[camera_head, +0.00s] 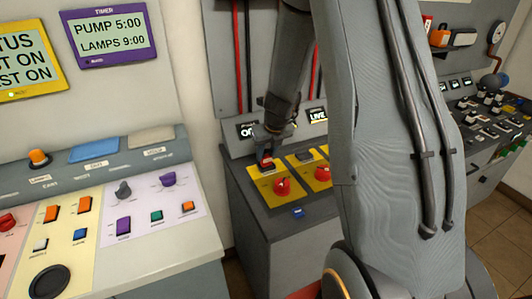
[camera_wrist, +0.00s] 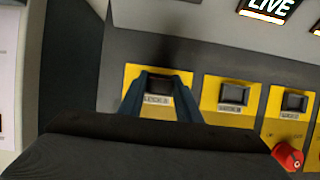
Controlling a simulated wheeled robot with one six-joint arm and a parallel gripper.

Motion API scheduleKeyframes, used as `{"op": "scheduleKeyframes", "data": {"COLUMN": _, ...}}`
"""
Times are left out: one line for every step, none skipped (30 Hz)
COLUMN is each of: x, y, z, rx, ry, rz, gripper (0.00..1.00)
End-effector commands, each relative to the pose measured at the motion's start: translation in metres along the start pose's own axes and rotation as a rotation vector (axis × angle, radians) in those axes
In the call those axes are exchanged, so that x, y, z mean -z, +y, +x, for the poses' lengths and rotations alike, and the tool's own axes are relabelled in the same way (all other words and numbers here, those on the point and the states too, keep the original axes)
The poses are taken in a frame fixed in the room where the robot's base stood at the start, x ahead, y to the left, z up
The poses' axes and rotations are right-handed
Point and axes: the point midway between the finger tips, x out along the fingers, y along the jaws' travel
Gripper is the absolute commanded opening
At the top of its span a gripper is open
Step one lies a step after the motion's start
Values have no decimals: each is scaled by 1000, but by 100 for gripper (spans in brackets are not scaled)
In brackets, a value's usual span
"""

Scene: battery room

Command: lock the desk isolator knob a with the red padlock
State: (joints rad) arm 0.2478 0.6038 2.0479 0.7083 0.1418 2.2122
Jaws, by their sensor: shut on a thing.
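My gripper (camera_head: 267,156) points down at the upper part of the left yellow plate on the isolator desk. In the wrist view my two blue-grey fingers (camera_wrist: 162,92) straddle a dark fitting with a pale label on that plate; the padlock cannot be made out there. A red isolator knob (camera_head: 282,186) sits low on the same plate, just in front of my gripper. The label letters are too small to read surely.
A second red knob (camera_head: 322,173) sits on the yellow plate to the right, under a lit LIVE sign (camera_head: 318,115). A small blue item (camera_head: 298,212) is on the desk front. A control console (camera_head: 110,220) stands at left. My arm hides the desk's right side.

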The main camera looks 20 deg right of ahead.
Motion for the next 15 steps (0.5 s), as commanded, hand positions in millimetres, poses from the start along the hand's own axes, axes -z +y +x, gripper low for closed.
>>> {"op": "scheduleKeyframes", "data": {"x": 0, "y": 0, "z": 1, "rx": 0, "ry": 0, "rz": 0, "gripper": 6}}
{"op": "scheduleKeyframes", "data": {"x": 0, "y": 0, "z": 1, "rx": 0, "ry": 0, "rz": 0, "gripper": 6}}
{"op": "scheduleKeyframes", "data": {"x": 1, "y": 0, "z": 2, "rx": 0, "ry": 0, "rz": 0, "gripper": 6}}
{"op": "scheduleKeyframes", "data": {"x": 1, "y": 0, "z": 2, "rx": 0, "ry": 0, "rz": 0, "gripper": 6}}
{"op": "scheduleKeyframes", "data": {"x": 1, "y": 0, "z": 3, "rx": 0, "ry": 0, "rz": 0, "gripper": 6}}
{"op": "scheduleKeyframes", "data": {"x": 1, "y": 0, "z": 4, "rx": 0, "ry": 0, "rz": 0, "gripper": 6}}
{"op": "scheduleKeyframes", "data": {"x": 2, "y": 0, "z": 4, "rx": 0, "ry": 0, "rz": 0, "gripper": 6}}
{"op": "scheduleKeyframes", "data": {"x": 2, "y": 0, "z": 4, "rx": 0, "ry": 0, "rz": 0, "gripper": 6}}
{"op": "scheduleKeyframes", "data": {"x": 2, "y": 0, "z": 5, "rx": 0, "ry": 0, "rz": 0, "gripper": 6}}
{"op": "scheduleKeyframes", "data": {"x": 2, "y": 0, "z": 6, "rx": 0, "ry": 0, "rz": 0, "gripper": 6}}
{"op": "scheduleKeyframes", "data": {"x": 2, "y": 0, "z": 6, "rx": 0, "ry": 0, "rz": 0, "gripper": 6}}
{"op": "scheduleKeyframes", "data": {"x": 3, "y": 0, "z": 6, "rx": 0, "ry": 0, "rz": 0, "gripper": 6}}
{"op": "scheduleKeyframes", "data": {"x": 3, "y": 0, "z": 7, "rx": 0, "ry": 0, "rz": 0, "gripper": 6}}
{"op": "scheduleKeyframes", "data": {"x": 3, "y": 0, "z": 7, "rx": 0, "ry": 0, "rz": 0, "gripper": 6}}
{"op": "scheduleKeyframes", "data": {"x": 3, "y": 0, "z": 8, "rx": 0, "ry": 0, "rz": 0, "gripper": 6}}
